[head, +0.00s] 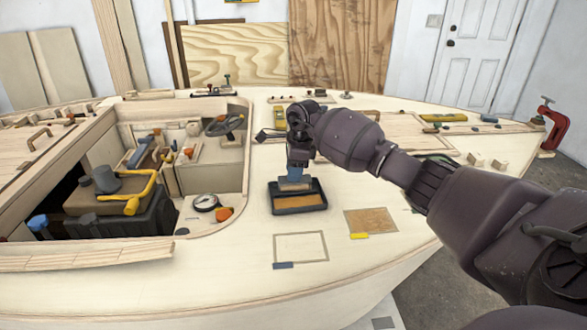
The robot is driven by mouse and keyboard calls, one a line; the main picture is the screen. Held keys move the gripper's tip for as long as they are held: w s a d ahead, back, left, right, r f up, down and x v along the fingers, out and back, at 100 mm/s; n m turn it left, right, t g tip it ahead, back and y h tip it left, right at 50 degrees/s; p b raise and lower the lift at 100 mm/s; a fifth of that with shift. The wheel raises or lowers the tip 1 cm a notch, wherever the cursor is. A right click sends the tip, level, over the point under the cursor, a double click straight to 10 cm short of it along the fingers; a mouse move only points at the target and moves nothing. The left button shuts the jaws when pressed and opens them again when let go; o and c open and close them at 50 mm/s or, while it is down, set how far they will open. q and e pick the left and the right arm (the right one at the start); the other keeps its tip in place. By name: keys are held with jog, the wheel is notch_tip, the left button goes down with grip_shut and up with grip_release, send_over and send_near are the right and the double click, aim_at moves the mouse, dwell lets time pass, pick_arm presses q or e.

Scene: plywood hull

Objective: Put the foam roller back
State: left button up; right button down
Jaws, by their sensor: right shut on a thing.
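My right gripper (298,160) reaches in from the right and points down over the black tray (299,208). It is shut on a small tool with a blue handle and a pale lower end, which looks like the foam roller (295,184). The tool's lower end is at the back part of the tray, over its tan inside. I cannot tell whether it touches the tray. The gripper hides the top of the handle. My left gripper is not in view.
Left of the tray is the open cockpit with a round gauge (206,202), a yellow-handled tool (132,204) and a steering wheel (224,124). In front lie an outlined square (301,247) and a brown patch (371,220).

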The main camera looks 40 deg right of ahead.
jog(key=c, duration=0.8)
grip_release()
jog(key=shift+r, duration=0.15)
jog(key=shift+r, duration=0.3)
jog(key=shift+s+d+r+p, duration=0.2)
jog(key=shift+d+r+p, duration=0.1)
jog(key=shift+r, duration=1.75)
jog(key=shift+s+d+r+p, duration=0.2)
jog(key=shift+r+p, duration=0.1)
jog(key=shift+r, duration=1.7)
jog(key=shift+s+d+r+p, duration=0.15)
jog(key=shift+d+r+p, duration=0.15)
jog(key=shift+r, duration=1.75)
